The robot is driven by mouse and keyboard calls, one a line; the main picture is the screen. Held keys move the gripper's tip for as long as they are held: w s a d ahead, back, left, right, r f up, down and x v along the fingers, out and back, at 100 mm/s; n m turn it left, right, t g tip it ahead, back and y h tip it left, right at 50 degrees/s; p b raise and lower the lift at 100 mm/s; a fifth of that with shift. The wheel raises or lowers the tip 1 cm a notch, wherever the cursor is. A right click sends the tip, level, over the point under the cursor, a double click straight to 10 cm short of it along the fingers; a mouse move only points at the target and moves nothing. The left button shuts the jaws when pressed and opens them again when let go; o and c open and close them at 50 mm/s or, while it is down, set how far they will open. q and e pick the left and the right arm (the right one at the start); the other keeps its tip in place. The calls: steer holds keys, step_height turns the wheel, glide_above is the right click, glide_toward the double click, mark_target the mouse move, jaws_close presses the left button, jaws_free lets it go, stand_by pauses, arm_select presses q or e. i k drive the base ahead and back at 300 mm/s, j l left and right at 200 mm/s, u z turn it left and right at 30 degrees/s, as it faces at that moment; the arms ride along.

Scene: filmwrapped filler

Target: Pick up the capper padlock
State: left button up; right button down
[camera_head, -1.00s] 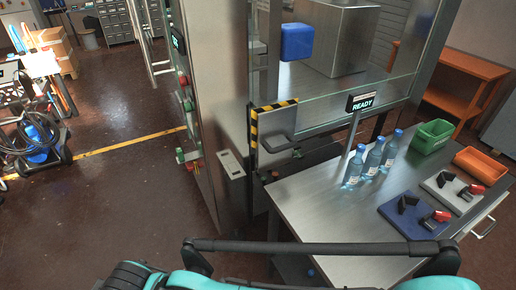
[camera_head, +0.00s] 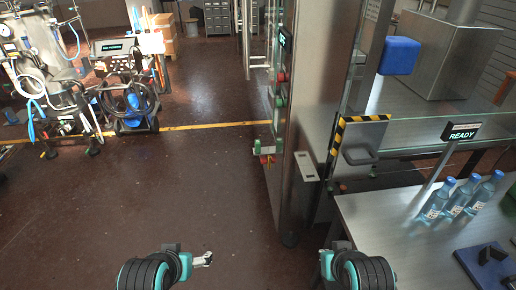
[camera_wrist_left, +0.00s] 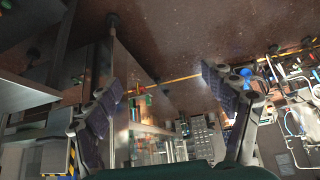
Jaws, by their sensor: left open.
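No padlock can be made out for certain. A small green, white and red fitting (camera_head: 265,150) sticks out from the left side of the steel machine column in the head view; a red part hangs below it, too small to identify. My left gripper (camera_head: 203,259) is low in the head view, over the floor, left of the column and apart from it. In the left wrist view the same gripper (camera_wrist_left: 166,105) has its two padded fingers spread wide with nothing between them. My right arm shows at the bottom, but its gripper is not visible.
The steel bench (camera_head: 385,235) at right holds several bottles (camera_head: 460,198) and a dark blue tray (camera_head: 488,262). The glass-fronted machine (camera_head: 300,100) stands behind it. The brown floor (camera_head: 150,190) between is clear.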

mark_target(257, 142)
steer(key=z, duration=0.35)
steer(key=i+j+z, duration=0.1)
steer(key=z, duration=0.3)
steer(key=j+z, duration=0.1)
steer(key=z, duration=0.25)
steer(key=i+j+z, duration=0.25)
steer(key=j, duration=0.2)
steer(key=j+z, duration=0.2)
steer(key=j, duration=0.25)
steer(key=i+j+z, duration=0.25)
steer(key=j, duration=0.2)
steer(key=j+z, duration=0.2)
steer(key=j, duration=1.45)
steer(key=i+z, duration=0.05)
steer(key=i, duration=0.05)
